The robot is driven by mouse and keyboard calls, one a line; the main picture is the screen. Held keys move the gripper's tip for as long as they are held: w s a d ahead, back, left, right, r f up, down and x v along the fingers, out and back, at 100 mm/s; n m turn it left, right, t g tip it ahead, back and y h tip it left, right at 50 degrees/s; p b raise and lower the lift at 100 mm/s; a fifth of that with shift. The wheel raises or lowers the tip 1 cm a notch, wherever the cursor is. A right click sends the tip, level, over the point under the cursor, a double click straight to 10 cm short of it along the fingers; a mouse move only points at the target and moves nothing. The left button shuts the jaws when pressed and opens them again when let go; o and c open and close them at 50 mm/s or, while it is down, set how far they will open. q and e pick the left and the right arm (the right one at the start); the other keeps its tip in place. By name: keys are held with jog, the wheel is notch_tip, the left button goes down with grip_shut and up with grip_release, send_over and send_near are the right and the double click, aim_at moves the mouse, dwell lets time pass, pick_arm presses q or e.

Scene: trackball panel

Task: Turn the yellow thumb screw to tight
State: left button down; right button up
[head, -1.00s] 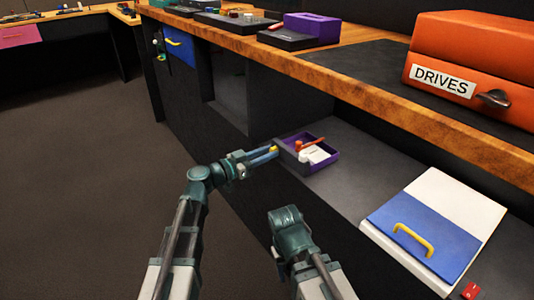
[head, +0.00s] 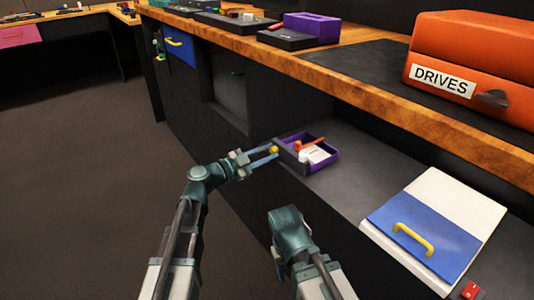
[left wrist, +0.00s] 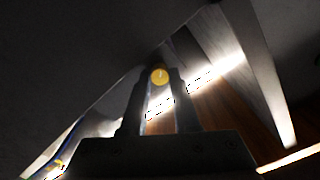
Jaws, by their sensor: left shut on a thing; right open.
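The yellow thumb screw (head: 274,149) sits on the dark front face of the purple tray (head: 292,164) on the lower shelf. In the left wrist view the screw (left wrist: 159,76) shows as a round yellow head between my fingertips. My left gripper (head: 271,153) is shut on the screw, with its blue-grey fingers on either side of it. In the left wrist view the left gripper (left wrist: 160,82) partly hides the tray behind it. My right gripper (head: 291,232) is low in the head view, apart from the tray; its fingers are hard to make out.
The purple tray holds a red-orange tool (head: 309,145) and a white item (head: 313,155). A red switch (head: 470,290) is near the lower right. A wooden ledge (head: 380,103) runs above the shelf.

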pick_arm(q)
jog(key=shift+s+f, duration=0.1)
dwell(0.3)
jog(key=c, duration=0.7)
grip_release()
jog(key=shift+o, duration=0.2)
jog(key=v, duration=1.3)
jog(key=shift+s+a, duration=0.2)
jog(key=shift+a, duration=0.15)
